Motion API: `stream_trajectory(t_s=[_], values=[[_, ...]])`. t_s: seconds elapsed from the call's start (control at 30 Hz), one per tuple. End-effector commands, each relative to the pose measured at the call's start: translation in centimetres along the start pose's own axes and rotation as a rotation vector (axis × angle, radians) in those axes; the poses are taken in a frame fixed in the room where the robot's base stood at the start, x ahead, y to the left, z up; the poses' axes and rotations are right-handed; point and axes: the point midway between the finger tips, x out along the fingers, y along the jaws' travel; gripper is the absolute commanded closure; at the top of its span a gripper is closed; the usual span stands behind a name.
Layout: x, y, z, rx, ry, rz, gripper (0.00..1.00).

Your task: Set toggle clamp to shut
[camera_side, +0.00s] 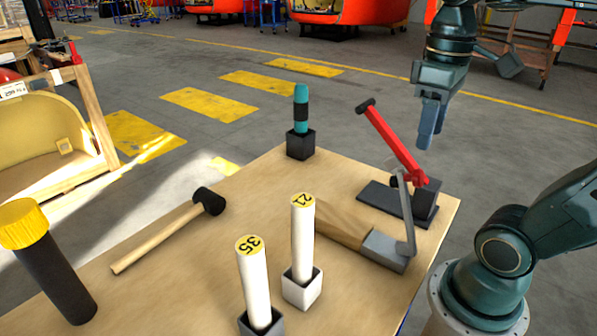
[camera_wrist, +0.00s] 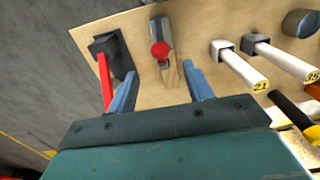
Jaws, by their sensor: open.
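The toggle clamp has a dark base plate (camera_side: 378,197) at the right edge of the wooden table. Its red handle (camera_side: 392,140) stands raised, slanting up to the left with a dark grip at its end. Its grey arm (camera_side: 406,212) reaches down at the grey end of a wooden piece (camera_side: 384,250); contact is unclear. My gripper (camera_side: 431,140) is open and empty, fingers down, near and above the clamp. In the wrist view the red handle (camera_wrist: 105,88) lies just left of my gripper (camera_wrist: 159,68), outside the fingers. A red ball-like tip (camera_wrist: 160,48) shows over the grey end.
White cylinders labelled 21 (camera_side: 302,235) and 35 (camera_side: 252,280) stand in small holders. A teal and black cylinder (camera_side: 301,108) stands in a black holder at the far corner. A mallet (camera_side: 165,232) and a yellow-capped dark cylinder (camera_side: 48,265) are at left.

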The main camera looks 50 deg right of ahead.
Motion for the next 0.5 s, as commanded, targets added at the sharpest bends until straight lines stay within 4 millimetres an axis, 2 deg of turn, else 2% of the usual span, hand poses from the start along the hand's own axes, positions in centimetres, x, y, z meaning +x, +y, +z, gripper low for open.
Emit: stream_trajectory(t_s=[0.3,0.5], values=[[4.6,0.0,0.1,0.000,-0.004,-0.001,0.49],[7.0,0.0,0.0,0.000,-0.004,-0.001,0.49]])
